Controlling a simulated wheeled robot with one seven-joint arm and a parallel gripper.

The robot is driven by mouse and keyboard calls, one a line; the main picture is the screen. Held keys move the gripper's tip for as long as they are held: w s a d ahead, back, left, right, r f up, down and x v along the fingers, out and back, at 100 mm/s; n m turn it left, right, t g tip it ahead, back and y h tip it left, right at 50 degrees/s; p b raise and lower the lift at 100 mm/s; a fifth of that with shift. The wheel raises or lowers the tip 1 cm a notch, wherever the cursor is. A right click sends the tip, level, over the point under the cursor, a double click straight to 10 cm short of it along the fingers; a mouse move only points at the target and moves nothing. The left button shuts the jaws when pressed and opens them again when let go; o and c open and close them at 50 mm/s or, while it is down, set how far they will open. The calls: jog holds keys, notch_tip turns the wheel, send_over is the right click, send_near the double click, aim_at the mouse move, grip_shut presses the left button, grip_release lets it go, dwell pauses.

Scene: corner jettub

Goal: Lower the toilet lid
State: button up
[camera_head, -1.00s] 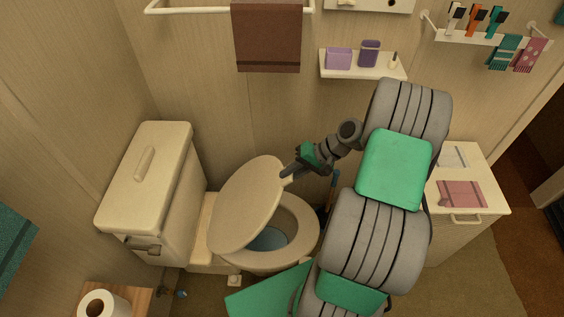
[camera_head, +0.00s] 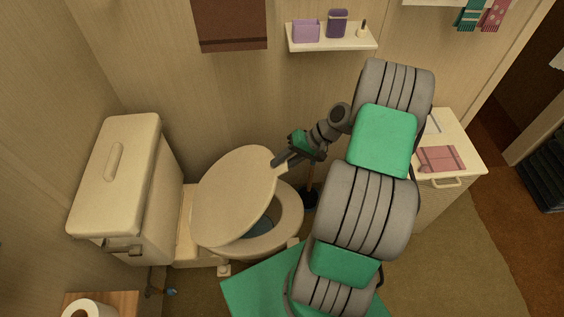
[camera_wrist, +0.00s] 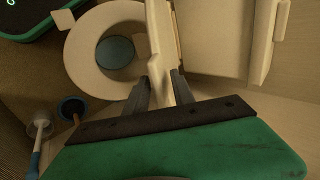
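The cream toilet lid (camera_head: 232,197) is raised and tilted above the bowl, between the tank and my gripper. It hides part of the toilet seat (camera_head: 290,213) and bowl. My gripper (camera_head: 279,162) is at the lid's upper right edge. In the wrist view the lid (camera_wrist: 160,38) shows nearly edge-on, and its rim runs between the two fingers of my gripper (camera_wrist: 160,88), one on each side. The fingers look closed on the rim, though the exact contact is small. The open seat (camera_wrist: 83,75) lies to the left in that view.
The toilet tank (camera_head: 122,175) stands at the left. A toilet brush holder (camera_head: 308,198) is on the floor close behind the bowl. A white cabinet (camera_head: 455,150) stands right of my arm. A shelf (camera_head: 330,41) hangs on the wall. Floor is free at lower right.

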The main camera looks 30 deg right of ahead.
jog(key=shift+s, duration=0.1)
jog(key=v, duration=0.8)
